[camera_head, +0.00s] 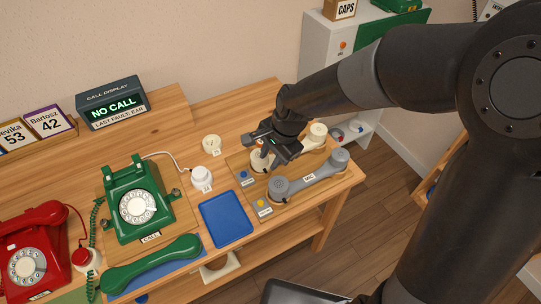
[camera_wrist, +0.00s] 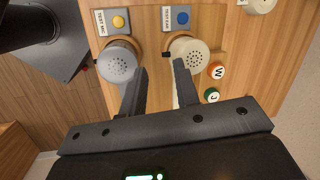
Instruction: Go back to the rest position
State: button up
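My gripper (camera_head: 264,148) is over the right end of the desk, above the handset board. In the wrist view its two fingers (camera_wrist: 160,75) stand apart with bare wood showing between them, so it is open. The cream handset (camera_head: 317,131) lies partly under the gripper; its round end (camera_wrist: 189,52) shows by the right finger. The grey handset (camera_head: 310,178) lies in front of it on the board; its round end (camera_wrist: 117,61) shows by the left finger. I cannot tell whether a finger touches either handset.
A green phone (camera_head: 138,200) with its green handset (camera_head: 150,263) off, a red phone (camera_head: 35,255) and a blue tray (camera_head: 226,218) lie to the left. The call display (camera_head: 111,104) reads "NO CALL". A white cabinet (camera_head: 325,50) stands behind my arm. Floor is open at the right.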

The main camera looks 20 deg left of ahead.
dwell(0.5)
jog(key=s+d+r+n+t+h, duration=0.1)
jog(key=d+r+n+t, duration=0.1)
jog(key=d+r, duration=0.55)
jog(key=d+r+n+t+h, duration=0.2)
jog(key=d+r, duration=0.2)
jog(key=d, duration=0.6)
jog(key=s+d+r+n+t, duration=0.1)
jog(key=s+d+r+n, duration=0.1)
jog(key=s+d+r, duration=0.4)
jog(key=s+d, duration=0.3)
jog(key=d, duration=0.2)
jog(key=shift+s+r+t, duration=0.2)
jog(key=shift+r+t, duration=0.05)
jog(key=shift+t, duration=0.05)
